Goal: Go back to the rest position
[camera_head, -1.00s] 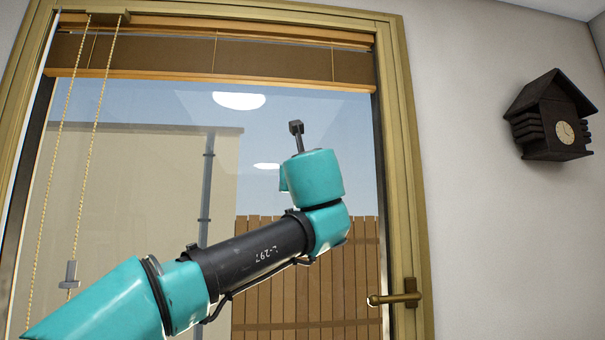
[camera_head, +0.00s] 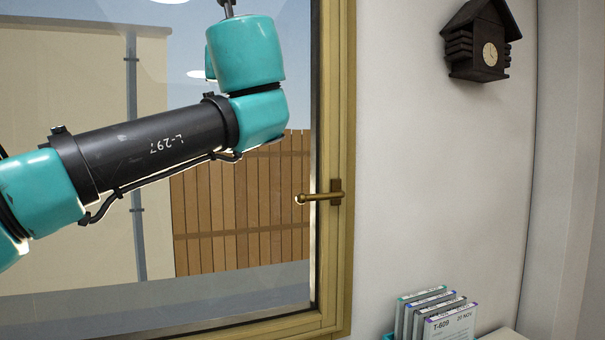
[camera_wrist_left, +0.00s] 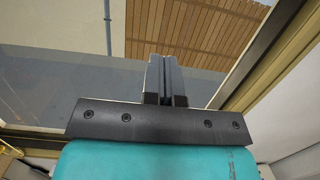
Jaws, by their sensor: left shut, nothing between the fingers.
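My left arm comes in from the left in the head view, raised in front of a window. Its gripper (camera_head: 228,8) points up and is partly cut off by the top edge. In the left wrist view my left gripper (camera_wrist_left: 165,78) has its two dark fingers together, with nothing between them. The gripper is clear of the window and touches nothing that I can see. My right gripper is in neither view.
The window frame (camera_head: 338,120) carries a handle (camera_head: 322,197). A dark cuckoo clock (camera_head: 480,42) hangs on the wall to the right. Several labelled cases (camera_head: 437,318) stand upright at the bottom right. A wooden fence (camera_head: 240,205) shows through the glass, also in the left wrist view (camera_wrist_left: 195,28).

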